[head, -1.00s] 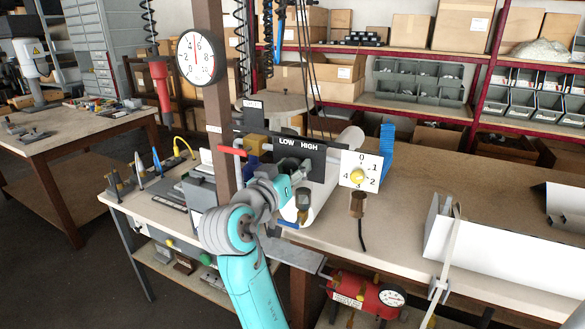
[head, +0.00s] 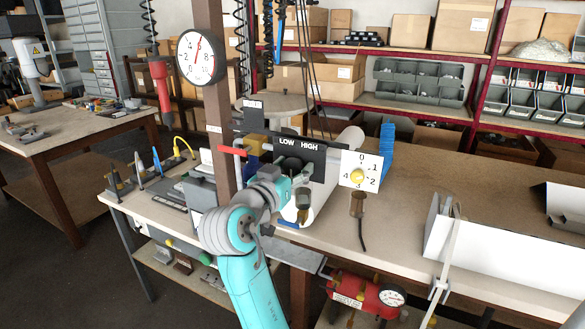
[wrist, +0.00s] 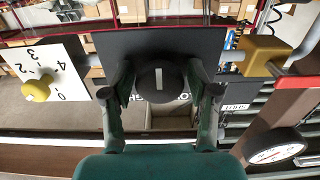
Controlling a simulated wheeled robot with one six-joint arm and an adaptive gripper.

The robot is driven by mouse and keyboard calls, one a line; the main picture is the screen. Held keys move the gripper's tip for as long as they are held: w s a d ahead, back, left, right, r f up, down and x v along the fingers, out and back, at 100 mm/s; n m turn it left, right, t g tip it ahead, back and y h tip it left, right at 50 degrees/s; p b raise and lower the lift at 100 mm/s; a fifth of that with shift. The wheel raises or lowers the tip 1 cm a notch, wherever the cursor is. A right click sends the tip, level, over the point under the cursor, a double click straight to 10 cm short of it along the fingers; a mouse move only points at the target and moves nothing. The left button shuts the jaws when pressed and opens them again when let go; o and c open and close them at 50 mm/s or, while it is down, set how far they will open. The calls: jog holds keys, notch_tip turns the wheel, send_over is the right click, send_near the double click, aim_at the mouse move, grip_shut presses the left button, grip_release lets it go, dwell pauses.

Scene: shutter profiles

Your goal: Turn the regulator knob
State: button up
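The regulator knob is round and black with a white line, which stands upright in the wrist view (wrist: 157,80). It sits on the dark panel marked LOW and HIGH (head: 318,147). My gripper (head: 293,176) is close in front of that panel in the head view and partly hides it. In the wrist view my gripper (wrist: 160,92) is open, with one finger on each side of the knob. Gaps show between fingers and knob, so it is not gripped. How far the fingertips are from the panel is hard to tell.
A white dial plate with a yellow knob (head: 357,176) is right of the panel. A brass-coloured block with a red handle (head: 253,146) is to its left. A round gauge (head: 201,57) hangs on the brown post (head: 222,120). The bench top at right (head: 420,200) is largely clear.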

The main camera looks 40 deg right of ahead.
dwell(0.3)
jog(key=v, duration=1.2)
jog(key=shift+r, duration=0.1)
